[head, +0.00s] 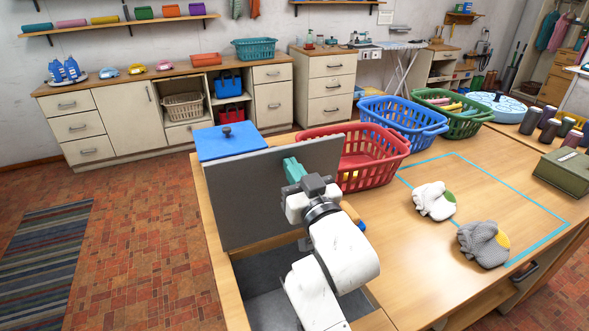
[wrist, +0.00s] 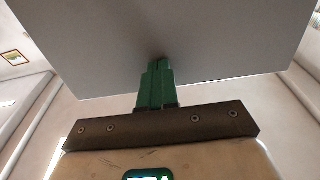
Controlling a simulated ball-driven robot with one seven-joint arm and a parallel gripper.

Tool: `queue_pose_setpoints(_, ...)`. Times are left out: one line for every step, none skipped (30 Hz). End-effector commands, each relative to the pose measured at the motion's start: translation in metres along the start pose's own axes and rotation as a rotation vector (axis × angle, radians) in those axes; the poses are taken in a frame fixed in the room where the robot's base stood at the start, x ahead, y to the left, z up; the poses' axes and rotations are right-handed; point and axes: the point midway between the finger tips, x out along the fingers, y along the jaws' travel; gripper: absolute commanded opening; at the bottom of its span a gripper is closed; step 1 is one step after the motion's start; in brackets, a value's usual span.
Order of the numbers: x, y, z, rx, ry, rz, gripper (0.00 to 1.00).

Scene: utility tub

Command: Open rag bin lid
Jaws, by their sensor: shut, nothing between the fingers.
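The rag bin lid (head: 245,200) is a flat grey panel standing steeply upright at the left end of the wooden worktop. Below and in front of it, the grey-lined bin opening (head: 262,283) shows, partly hidden by my arm. My gripper (head: 290,168), with green fingers, is at the lid's near face, towards its upper right part. In the wrist view, my shut fingers (wrist: 157,66) point at the grey lid (wrist: 215,45), which fills the top. The tips are against or very near its face; I cannot tell which. Nothing is held.
A blue box (head: 230,141) with a dark knob stands behind the lid. A red basket (head: 372,163) is close to the lid's right.

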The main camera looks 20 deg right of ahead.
Motion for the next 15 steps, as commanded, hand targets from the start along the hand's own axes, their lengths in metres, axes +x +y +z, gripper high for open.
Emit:
queue_pose_setpoints(0.006, 0.0, -0.008, 0.0, -0.015, 0.001, 0.0)
queue_pose_setpoints(0.009, 0.0, -0.009, 0.0, -0.026, 0.001, 0.0)
queue_pose_setpoints(0.013, 0.0, -0.01, 0.0, -0.041, 0.001, 0.0)
queue_pose_setpoints(0.016, 0.0, -0.011, 0.001, -0.053, 0.002, 0.0)
queue_pose_setpoints(0.02, 0.0, -0.011, 0.001, -0.066, 0.002, 0.0)
queue_pose_setpoints(0.024, 0.001, -0.011, 0.001, -0.082, 0.002, 0.0)
queue_pose_setpoints(0.027, 0.001, -0.011, 0.0, -0.093, 0.002, 0.0)
queue_pose_setpoints(0.03, 0.001, -0.011, 0.0, -0.104, 0.002, 0.0)
queue_pose_setpoints(0.033, 0.001, -0.01, 0.0, -0.117, 0.003, 0.0)
queue_pose_setpoints(0.035, 0.001, -0.01, 0.0, -0.125, 0.003, 0.0)
queue_pose_setpoints(0.037, 0.001, -0.009, 0.0, -0.133, 0.002, 0.0)
queue_pose_setpoints(0.038, 0.001, -0.008, 0.001, -0.142, 0.002, 0.0)
queue_pose_setpoints(0.039, 0.001, -0.007, 0.001, -0.147, 0.002, 0.0)
queue_pose_setpoints(0.04, 0.001, -0.006, 0.001, -0.151, 0.001, 0.0)
queue_pose_setpoints(0.041, 0.0, -0.005, 0.001, -0.153, 0.001, 0.0)
